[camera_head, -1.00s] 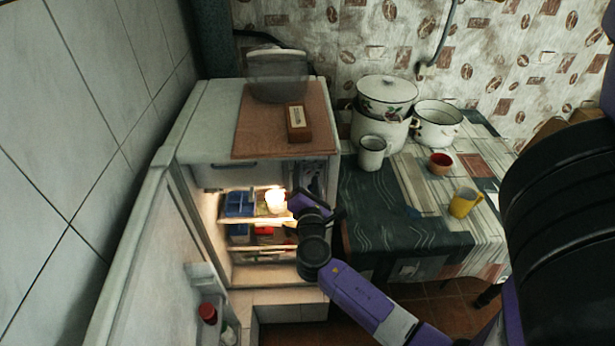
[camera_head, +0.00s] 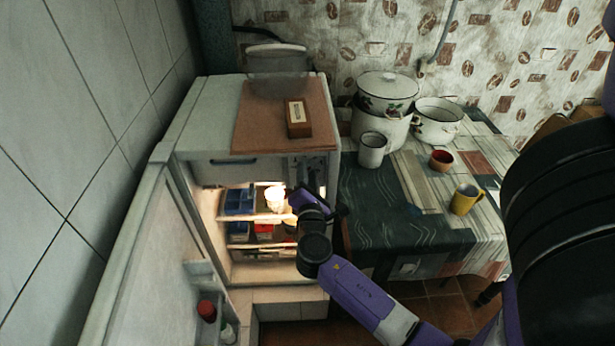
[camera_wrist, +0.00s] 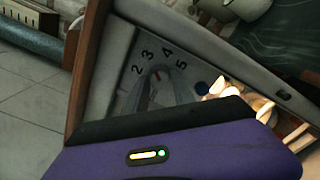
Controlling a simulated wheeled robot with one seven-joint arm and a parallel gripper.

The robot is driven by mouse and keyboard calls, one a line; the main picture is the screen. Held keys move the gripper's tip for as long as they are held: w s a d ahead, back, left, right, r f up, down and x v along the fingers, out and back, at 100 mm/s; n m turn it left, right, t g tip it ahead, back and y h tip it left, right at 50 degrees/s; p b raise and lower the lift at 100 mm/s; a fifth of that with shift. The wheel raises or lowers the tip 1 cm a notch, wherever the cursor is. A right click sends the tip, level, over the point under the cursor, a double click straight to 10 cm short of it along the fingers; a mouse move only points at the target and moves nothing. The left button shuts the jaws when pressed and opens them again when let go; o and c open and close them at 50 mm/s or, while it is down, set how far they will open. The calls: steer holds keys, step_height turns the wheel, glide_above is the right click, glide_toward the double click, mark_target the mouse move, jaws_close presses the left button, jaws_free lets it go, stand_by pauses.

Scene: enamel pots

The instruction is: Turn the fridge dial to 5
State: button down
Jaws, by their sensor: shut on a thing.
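The fridge (camera_head: 205,110) stands with its door (camera_head: 150,255) open. In the wrist view its control panel (camera_wrist: 119,45) shows the numbers 2, 3, 4 and 5 in an arc around the dial (camera_wrist: 156,76). A small red mark shows on the dial, below the gap between 3 and 4; its exact setting is hard to read. My gripper (camera_wrist: 158,82) is shut on the dial, its grey fingers on both sides of it. In the head view my gripper (camera_head: 305,194) is at the upper right of the fridge opening, and the dial is hard to make out.
Lit shelves hold blue containers (camera_head: 239,203) and a white cup (camera_head: 275,197). A brown box (camera_head: 298,118) lies on the fridge top. The table (camera_head: 400,225) at right carries enamel pots (camera_head: 380,131), a white mug (camera_head: 373,150), a red bowl (camera_head: 441,159) and a yellow mug (camera_head: 465,199).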

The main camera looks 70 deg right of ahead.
steer(key=shift+f+m+b, duration=0.15)
steer(key=shift+m+b, duration=8.05)
steer(key=shift+m, duration=0.2)
steer(key=c, duration=1.1)
jaws_free()
steer(key=shift+o, duration=0.2)
